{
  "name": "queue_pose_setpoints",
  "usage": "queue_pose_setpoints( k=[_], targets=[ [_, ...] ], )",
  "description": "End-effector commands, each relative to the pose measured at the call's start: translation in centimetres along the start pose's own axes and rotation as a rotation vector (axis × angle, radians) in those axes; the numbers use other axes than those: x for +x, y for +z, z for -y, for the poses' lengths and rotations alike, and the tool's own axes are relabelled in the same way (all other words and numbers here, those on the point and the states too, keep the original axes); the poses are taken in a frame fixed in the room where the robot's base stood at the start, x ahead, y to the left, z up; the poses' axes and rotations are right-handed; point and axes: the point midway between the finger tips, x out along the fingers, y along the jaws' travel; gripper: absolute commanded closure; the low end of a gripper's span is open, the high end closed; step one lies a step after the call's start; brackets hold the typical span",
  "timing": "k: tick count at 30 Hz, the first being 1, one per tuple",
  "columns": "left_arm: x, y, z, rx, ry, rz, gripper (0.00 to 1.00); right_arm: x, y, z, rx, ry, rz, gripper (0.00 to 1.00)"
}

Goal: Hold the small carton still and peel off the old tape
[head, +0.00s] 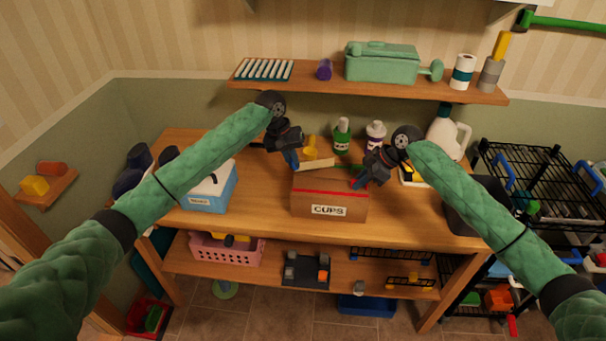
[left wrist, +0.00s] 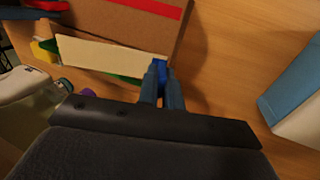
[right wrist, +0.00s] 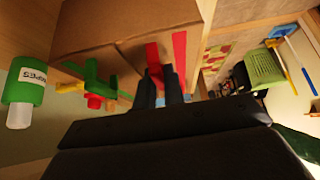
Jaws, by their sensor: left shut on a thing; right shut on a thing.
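The small brown carton (head: 310,203), labelled CUPS, stands upright on the wooden workbench. Red tape (head: 320,193) runs along its top front edge; it also shows in the left wrist view (left wrist: 152,7) and right wrist view (right wrist: 179,50). My left gripper (head: 293,166) is shut at the carton's back left corner, beside a cream strip (left wrist: 110,57); its exact grip is partly hidden. My right gripper (head: 358,184) is shut on the red tape at the carton's right end. In the right wrist view a short red piece stands up between its fingers (right wrist: 160,82).
A blue-and-white box (head: 207,197) stands left of the carton. Green (head: 342,133) and purple-labelled (head: 375,134) bottles and a white jug (head: 446,133) stand behind. A shelf (head: 330,88) hangs above. The bench front left of the carton is clear.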

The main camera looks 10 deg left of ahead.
Motion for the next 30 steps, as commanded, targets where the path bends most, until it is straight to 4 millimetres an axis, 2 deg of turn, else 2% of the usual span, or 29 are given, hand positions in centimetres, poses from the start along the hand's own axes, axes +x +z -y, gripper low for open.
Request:
queue_pose_setpoints(
  k=[30],
  targets=[
    [-4.7,0.0,-1.4,0.000,0.000,-0.001,1.00,0.3,0.4,0.1,0.003,-0.002,0.005,1.00]
  ],
)
